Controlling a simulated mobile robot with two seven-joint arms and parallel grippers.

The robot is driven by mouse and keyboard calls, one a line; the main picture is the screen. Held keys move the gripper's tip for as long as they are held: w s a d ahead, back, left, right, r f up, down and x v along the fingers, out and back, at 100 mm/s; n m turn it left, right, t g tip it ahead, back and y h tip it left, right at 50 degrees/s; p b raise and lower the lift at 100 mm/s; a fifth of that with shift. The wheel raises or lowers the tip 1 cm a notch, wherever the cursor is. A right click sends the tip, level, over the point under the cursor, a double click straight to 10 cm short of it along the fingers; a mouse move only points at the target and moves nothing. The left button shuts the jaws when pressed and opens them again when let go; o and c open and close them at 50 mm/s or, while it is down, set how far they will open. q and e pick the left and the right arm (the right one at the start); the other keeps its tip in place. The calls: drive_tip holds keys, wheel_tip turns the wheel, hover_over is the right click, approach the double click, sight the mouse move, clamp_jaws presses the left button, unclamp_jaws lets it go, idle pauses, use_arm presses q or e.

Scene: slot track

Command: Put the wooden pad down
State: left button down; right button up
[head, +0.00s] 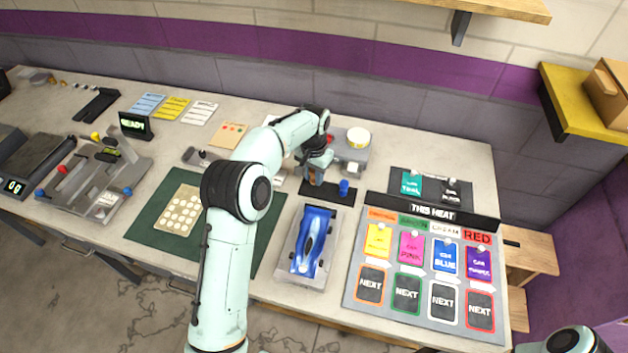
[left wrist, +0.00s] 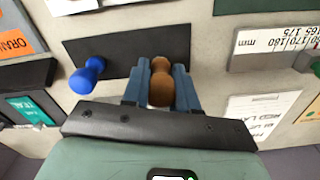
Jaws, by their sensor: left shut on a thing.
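My left gripper (head: 314,176) is over the dark mat (head: 330,194) behind the blue car. In the left wrist view the left gripper (left wrist: 160,80) has its two blue-grey fingers shut on the brown, knob-shaped wooden pad (left wrist: 161,68). The pad stands between the fingers and is over the dark mat (left wrist: 115,50). Its lower end is hard to see, so I cannot tell whether it touches the mat. A blue-knobbed pad (head: 344,187) stands beside it on the mat, to the right in the head view. My right gripper is not in view.
A blue car (head: 312,240) sits on a grey stand in front of the mat. The heat board (head: 430,270) with coloured cards is to the right. A green mat (head: 150,225) with a tray of pale discs lies left.

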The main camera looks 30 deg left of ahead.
use_arm(q)
drive_tip(key=shift+f, duration=1.2)
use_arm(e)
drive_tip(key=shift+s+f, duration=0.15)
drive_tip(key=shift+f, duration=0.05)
use_arm(q)
drive_tip(key=shift+f, duration=0.1)
drive_tip(key=shift+f, duration=0.1)
drive_tip(key=c, duration=0.9)
unclamp_jaws()
wheel_tip(320, 180, up, 12)
drive_tip(key=shift+r+p, duration=0.2)
drive_tip(key=shift+p, duration=0.6)
drive_tip(key=shift+s, duration=0.1)
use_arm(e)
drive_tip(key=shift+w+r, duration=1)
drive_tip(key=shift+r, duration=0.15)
